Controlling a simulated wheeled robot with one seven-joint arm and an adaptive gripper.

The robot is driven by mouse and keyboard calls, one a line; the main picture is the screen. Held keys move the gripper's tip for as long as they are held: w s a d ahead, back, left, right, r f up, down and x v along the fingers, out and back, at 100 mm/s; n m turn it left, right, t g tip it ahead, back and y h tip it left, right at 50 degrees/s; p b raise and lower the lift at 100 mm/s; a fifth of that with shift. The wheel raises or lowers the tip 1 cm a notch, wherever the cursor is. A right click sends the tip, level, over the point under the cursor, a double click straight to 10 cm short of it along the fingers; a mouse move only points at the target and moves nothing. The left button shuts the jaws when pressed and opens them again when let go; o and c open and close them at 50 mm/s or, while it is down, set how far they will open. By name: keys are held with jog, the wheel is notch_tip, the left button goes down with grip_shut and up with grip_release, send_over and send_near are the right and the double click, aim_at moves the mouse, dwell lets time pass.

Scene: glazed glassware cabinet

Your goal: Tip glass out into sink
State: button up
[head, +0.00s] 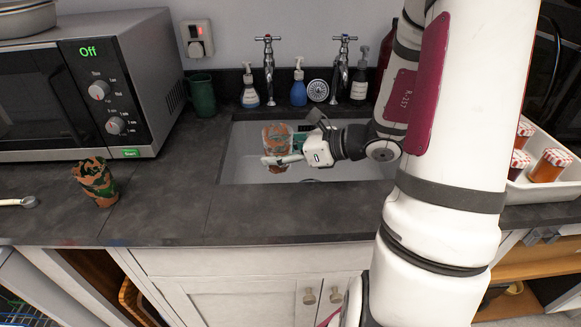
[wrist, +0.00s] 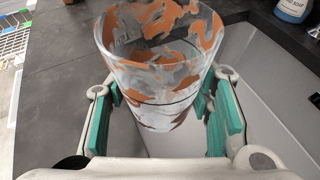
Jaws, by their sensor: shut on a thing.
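The glass (head: 277,143) has orange-brown and grey-green patches. It is upright over the left part of the sink (head: 228,168). My gripper (head: 283,158) is shut on it from the right. In the wrist view the glass (wrist: 160,75) stands between the green pads of my gripper (wrist: 165,125), its open rim at the top; I cannot make out any contents. The sink's pale basin wall (wrist: 265,75) shows to the right in that view. A second patterned glass (head: 96,182), green and brown, stands on the counter at the left.
Two taps (head: 268,70) stand behind the sink, with soap bottles (head: 298,88) and a green mug (head: 202,95) along the back. A microwave (head: 85,88) fills the left, and a white tray of jars (head: 545,185) is at the right.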

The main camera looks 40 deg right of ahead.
aim_at(278, 133)
jog(key=shift+r+p, duration=1.85)
jog(key=shift+r, duration=0.75)
